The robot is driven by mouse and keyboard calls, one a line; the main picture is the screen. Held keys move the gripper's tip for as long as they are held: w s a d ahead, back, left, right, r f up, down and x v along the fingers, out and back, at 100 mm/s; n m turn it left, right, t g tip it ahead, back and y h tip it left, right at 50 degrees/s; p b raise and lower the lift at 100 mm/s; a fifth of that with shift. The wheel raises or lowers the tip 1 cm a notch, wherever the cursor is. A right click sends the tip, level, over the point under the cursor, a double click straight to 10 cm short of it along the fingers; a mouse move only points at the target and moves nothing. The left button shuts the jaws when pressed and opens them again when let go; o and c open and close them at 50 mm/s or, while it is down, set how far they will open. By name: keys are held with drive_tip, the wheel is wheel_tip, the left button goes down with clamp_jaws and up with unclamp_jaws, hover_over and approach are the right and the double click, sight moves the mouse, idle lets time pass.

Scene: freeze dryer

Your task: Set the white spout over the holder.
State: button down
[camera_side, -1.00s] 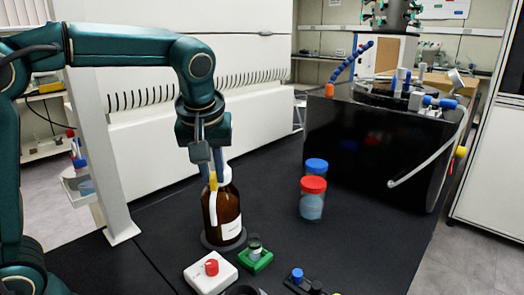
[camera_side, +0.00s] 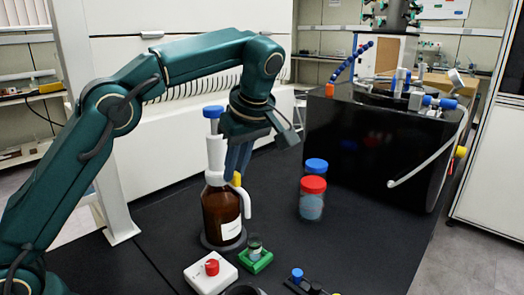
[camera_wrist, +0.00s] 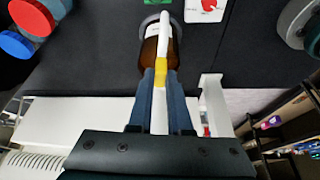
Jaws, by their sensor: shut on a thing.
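The white spout (camera_side: 246,200) curves down from a white pump with a blue top on a brown bottle (camera_side: 222,215). Its tip hangs beside the bottle, above and slightly left of the green holder (camera_side: 262,263), which carries a small vial (camera_side: 255,244); the exact overlap in depth is unclear. My gripper (camera_side: 236,178) is behind the bottle, shut at a yellow band on the spout. The wrist view shows my gripper (camera_wrist: 160,80) with the white spout (camera_wrist: 165,35) extending beyond the fingertips. Only an edge of the green holder (camera_wrist: 157,2) shows there.
A white box with a red knob (camera_side: 211,275) stands left of the holder. Red-lidded (camera_side: 312,200) and blue-lidded jars (camera_side: 316,166) stand right of the bottle. A dark rack (camera_side: 303,281) lies in front. Black bench between is clear.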

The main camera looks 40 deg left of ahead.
drive_tip(key=shift+w, duration=0.15)
idle(0.5)
drive_tip(key=c, duration=0.8)
unclamp_jaws()
drive_tip(key=shift+c, duration=0.2)
